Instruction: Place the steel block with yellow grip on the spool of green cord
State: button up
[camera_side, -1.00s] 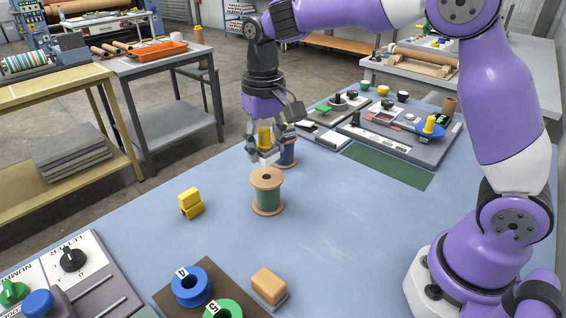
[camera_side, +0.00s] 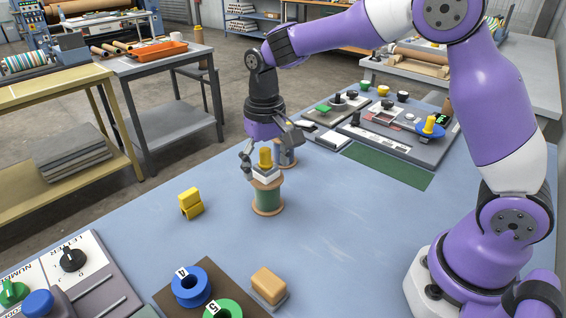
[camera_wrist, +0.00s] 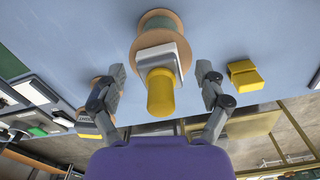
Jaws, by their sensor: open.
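The spool of green cord (camera_side: 267,197) stands upright on the blue table in the side view; its wooden flange shows in the wrist view (camera_wrist: 158,20). The steel block with yellow grip (camera_side: 265,172) rests on top of the spool, grip upward. In the wrist view the steel block (camera_wrist: 162,58) lies over the spool's flange, with the yellow grip (camera_wrist: 160,92) toward me. My gripper (camera_side: 270,159) is open around the block, and in the wrist view its fingers (camera_wrist: 162,73) stand apart on both sides, clear of the grip.
A second spool (camera_side: 286,153) stands close behind. A yellow block (camera_side: 190,204) sits to the left. Blue and green rings (camera_side: 190,286) and a tan block (camera_side: 268,285) lie at the front. A device panel (camera_side: 400,135) is at the back right. The table's middle right is clear.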

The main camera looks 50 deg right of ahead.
aim_at(267, 150)
notch_tip(267, 150, up, 12)
jog(key=s+d+f+n+t, duration=0.1)
jog(key=s+d+t, duration=0.1)
jog(key=s, duration=0.6)
jog(key=s+d+f+n+t, duration=0.1)
jog(key=s+d+f+t, duration=0.1)
jog(key=s, duration=0.6)
jog(key=shift+n+t, duration=0.4)
jog(key=shift+t, duration=0.4)
